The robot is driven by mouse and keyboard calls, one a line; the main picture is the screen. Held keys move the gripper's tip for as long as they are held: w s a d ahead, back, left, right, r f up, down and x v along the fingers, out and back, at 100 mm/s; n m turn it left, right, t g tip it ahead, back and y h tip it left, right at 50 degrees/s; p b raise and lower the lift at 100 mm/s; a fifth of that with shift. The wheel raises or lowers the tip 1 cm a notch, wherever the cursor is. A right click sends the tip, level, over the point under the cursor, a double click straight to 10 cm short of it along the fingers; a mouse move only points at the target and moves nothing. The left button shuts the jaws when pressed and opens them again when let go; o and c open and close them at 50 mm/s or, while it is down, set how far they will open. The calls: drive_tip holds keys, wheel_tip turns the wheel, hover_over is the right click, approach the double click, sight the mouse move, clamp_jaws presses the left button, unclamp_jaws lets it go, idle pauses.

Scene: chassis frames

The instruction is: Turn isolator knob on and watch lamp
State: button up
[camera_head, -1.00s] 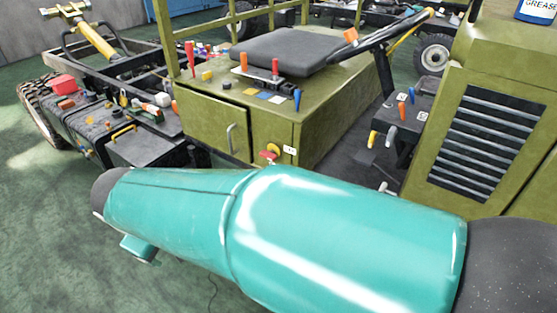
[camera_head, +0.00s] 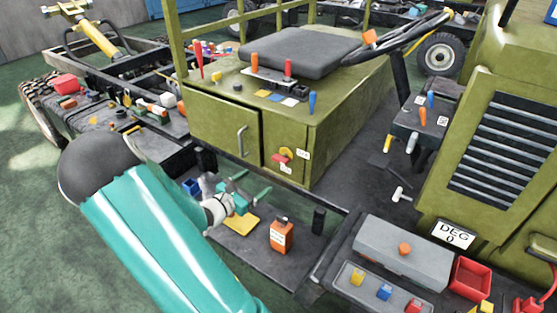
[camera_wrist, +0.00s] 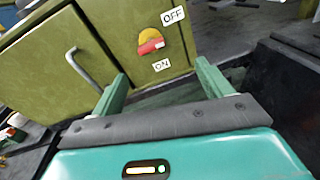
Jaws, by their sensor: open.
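The isolator knob (camera_head: 280,157) is a red handle on a yellow round base, on the front of the olive seat box. In the wrist view the knob (camera_wrist: 151,42) sits ahead, above and between my fingers, with an OFF label (camera_wrist: 173,16) at its upper right and an ON label (camera_wrist: 161,65) below. The red handle lies nearly level, tilted slightly. My gripper (camera_wrist: 160,82) is open and empty, apart from the knob. In the head view my gripper (camera_head: 253,191) is below and left of the knob. I cannot pick out the lamp for certain.
A cabinet door with a grey handle (camera_head: 241,141) is left of the knob. Below my gripper a dark shelf holds an orange bottle (camera_head: 282,235) and a black cylinder (camera_head: 319,220). A grey box (camera_head: 403,250) and red bin (camera_head: 472,277) stand at the lower right.

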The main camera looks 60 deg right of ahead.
sight(278, 162)
drive_tip(key=d+n, duration=0.1)
drive_tip(key=d, duration=0.4)
drive_tip(key=s+d+f+t, duration=0.1)
drive_tip(key=d, duration=0.4)
drive_tip(key=d+n+h, duration=0.1)
drive_tip(key=d, duration=0.4)
drive_tip(key=shift+s+d+f+n, duration=0.3)
drive_tip(key=shift+s+d, duration=0.05)
drive_tip(key=c, duration=1)
